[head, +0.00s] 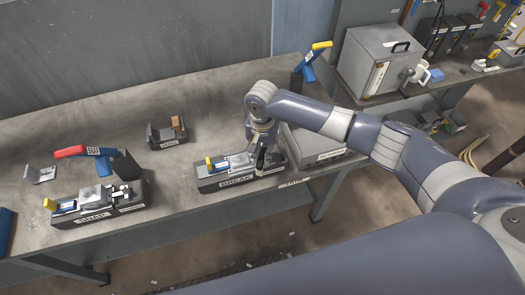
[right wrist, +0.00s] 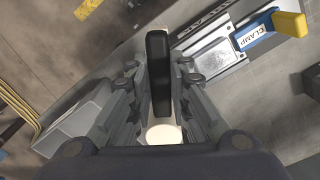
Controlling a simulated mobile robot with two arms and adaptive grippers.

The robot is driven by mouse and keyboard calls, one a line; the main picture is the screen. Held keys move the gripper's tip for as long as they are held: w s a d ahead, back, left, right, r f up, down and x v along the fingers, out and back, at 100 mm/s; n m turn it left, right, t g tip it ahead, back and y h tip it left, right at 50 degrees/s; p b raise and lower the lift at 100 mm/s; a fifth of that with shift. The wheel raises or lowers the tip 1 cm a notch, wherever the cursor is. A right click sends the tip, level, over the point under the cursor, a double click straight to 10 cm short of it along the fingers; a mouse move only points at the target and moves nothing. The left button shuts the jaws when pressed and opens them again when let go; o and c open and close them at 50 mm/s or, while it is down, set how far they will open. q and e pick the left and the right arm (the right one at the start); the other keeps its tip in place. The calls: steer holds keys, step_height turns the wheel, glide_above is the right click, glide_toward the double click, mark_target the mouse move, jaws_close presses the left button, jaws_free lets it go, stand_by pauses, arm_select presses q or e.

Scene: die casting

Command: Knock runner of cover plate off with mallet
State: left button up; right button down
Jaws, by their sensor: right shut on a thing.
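My right gripper (head: 261,146) is at the right end of the dark fixture labelled BREAK (head: 237,182). In the right wrist view it (right wrist: 160,95) is shut on the mallet (right wrist: 158,65), whose black bar-shaped part lies between the fingers. A pale round part shows below the black part. The grey cover plate (right wrist: 214,56) lies in the fixture beside the gripper, and also shows in the head view (head: 237,163). A blue clamp with a yellow tip (right wrist: 268,30) is at its outer end. The runner cannot be made out clearly. My left gripper is not in view.
A fixture labelled SNAP (head: 95,218) with a red-handled lever stands left. A small dark holder (head: 166,136) is behind. A grey bin (head: 308,148) stands close right of the gripper.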

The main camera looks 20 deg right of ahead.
step_height(320, 180, up, 3)
steer(key=shift+f+p, duration=0.2)
steer(key=shift+p, duration=0.4)
step_height(320, 180, up, 4)
steer(key=shift+f+b, duration=0.1)
steer(key=shift+b, duration=0.45)
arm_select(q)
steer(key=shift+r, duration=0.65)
arm_select(e)
steer(key=shift+r, duration=0.5)
steer(key=shift+r, duration=2.5)
arm_select(q)
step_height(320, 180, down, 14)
steer(key=b, duration=1.4)
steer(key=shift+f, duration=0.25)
arm_select(e)
steer(key=s+d+f+n, duration=0.2)
steer(key=s+n, duration=0.1)
steer(key=s, duration=0.4)
steer(key=s+d+f+n, duration=0.2)
steer(key=s+d+n, duration=0.1)
steer(key=s, duration=0.5)
steer(key=shift+s+d, duration=0.2)
steer(key=shift+s, duration=0.1)
